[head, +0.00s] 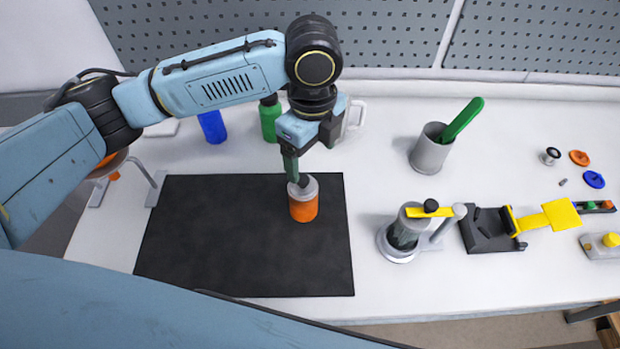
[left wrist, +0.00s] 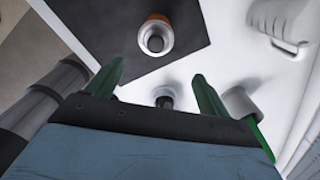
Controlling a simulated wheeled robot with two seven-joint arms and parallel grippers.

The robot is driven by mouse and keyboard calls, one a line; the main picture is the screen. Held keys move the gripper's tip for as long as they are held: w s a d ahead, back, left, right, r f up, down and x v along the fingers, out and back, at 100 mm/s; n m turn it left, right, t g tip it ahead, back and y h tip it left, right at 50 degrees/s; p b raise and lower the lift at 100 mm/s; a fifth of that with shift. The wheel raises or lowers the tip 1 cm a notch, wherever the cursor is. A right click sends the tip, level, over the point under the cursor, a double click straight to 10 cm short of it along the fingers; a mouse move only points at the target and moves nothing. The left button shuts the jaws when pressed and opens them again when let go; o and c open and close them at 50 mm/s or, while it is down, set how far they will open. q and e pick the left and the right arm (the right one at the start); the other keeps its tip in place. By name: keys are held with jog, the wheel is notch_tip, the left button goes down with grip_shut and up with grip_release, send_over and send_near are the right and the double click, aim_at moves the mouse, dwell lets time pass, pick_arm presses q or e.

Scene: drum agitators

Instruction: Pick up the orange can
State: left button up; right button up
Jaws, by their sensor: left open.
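The orange can (head: 303,207), with a grey top, stands upright on the right part of the black mat (head: 220,235). My left gripper (head: 297,168) is just above and behind the can's top in the head view, with its green fingers pointing down. In the left wrist view, the orange can (left wrist: 166,27) shows its round top beyond the fingertips, and the left gripper (left wrist: 157,75) has its fingers spread with nothing held between them. The can appears apart from the fingers there. My right gripper is not in view.
A grey cup (head: 430,152) with a green tool stands right of the mat. A grey press-like device (head: 400,238) and a black-and-yellow fixture (head: 490,230) are further right. A blue bottle (head: 212,127) and a green bottle (head: 270,122) stand behind. The mat's left part is clear.

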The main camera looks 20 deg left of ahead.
aim_at(305, 192)
pick_arm(q)
notch_tip(305, 192, down, 8)
jog(key=shift+s+r, duration=0.15)
jog(key=shift+a+f, duration=0.1)
jog(key=shift+f, duration=0.1)
jog(key=f, duration=0.2)
jog(key=a+f, duration=0.1)
jog(key=f, duration=0.1)
jog(key=shift+s+f, duration=0.1)
jog(key=shift+s, duration=0.05)
jog(key=shift+f, duration=0.45)
jog(key=shift+c, duration=1.1)
jog(key=c, duration=1)
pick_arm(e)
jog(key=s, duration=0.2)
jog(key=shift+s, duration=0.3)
